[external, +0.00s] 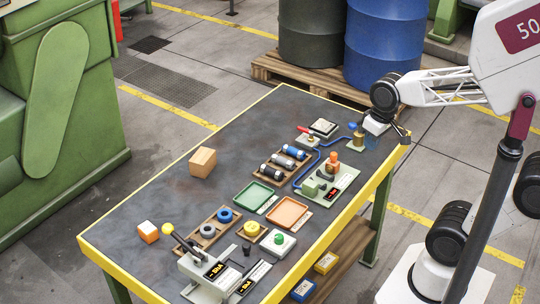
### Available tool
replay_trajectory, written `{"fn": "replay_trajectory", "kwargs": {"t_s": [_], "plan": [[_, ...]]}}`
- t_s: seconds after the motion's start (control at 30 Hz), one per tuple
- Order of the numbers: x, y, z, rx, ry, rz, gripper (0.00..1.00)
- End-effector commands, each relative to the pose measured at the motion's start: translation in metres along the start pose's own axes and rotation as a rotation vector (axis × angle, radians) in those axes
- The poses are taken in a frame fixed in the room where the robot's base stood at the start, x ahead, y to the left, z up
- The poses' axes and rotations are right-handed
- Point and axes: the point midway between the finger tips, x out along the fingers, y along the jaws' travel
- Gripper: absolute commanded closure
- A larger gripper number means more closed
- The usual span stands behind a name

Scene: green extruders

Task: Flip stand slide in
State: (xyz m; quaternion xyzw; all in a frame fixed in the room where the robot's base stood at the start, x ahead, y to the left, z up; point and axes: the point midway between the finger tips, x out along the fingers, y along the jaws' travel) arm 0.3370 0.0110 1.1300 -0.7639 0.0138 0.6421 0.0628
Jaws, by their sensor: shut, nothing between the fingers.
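My gripper (378,126) is at the far right corner of the table, low over the top, beside a brass fitting (358,140) with a blue top. It is shut and empty; its fingertips are small and partly hidden. Several dark cylinders with blue or grey parts lie in a wooden rack (270,177) left of the gripper. A grey-green fixture with an orange knob (333,158) stands in front of the rack. A second wooden rack (221,235) holds a grey ring and a blue ring. A tan block (203,162) lies alone at left. I cannot tell which item the task means.
The yellow-edged table (150,205) has free room at left. Green (253,196) and orange (288,213) trays lie mid-table. A lever press (210,275), yellow ring (251,229), green button box (278,242) and orange-white cube (148,231) are near the front. Barrels (385,45) stand behind.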

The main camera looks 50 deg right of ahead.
Motion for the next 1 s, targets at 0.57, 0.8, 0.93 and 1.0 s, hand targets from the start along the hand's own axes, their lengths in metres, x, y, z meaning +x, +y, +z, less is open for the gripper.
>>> {"fn": "replay_trajectory", "kwargs": {"t_s": [0.57, 0.8, 0.93, 1.0], "plan": [[0.044, -0.05, -0.053, 0.285, -0.19, -0.155, 1.0], [0.065, -0.071, -0.074, 0.41, -0.276, -0.205, 1.0], [0.077, -0.083, -0.086, 0.479, -0.323, -0.229, 1.0], [0.085, -0.088, -0.091, 0.518, -0.35, -0.24, 1.0]]}}
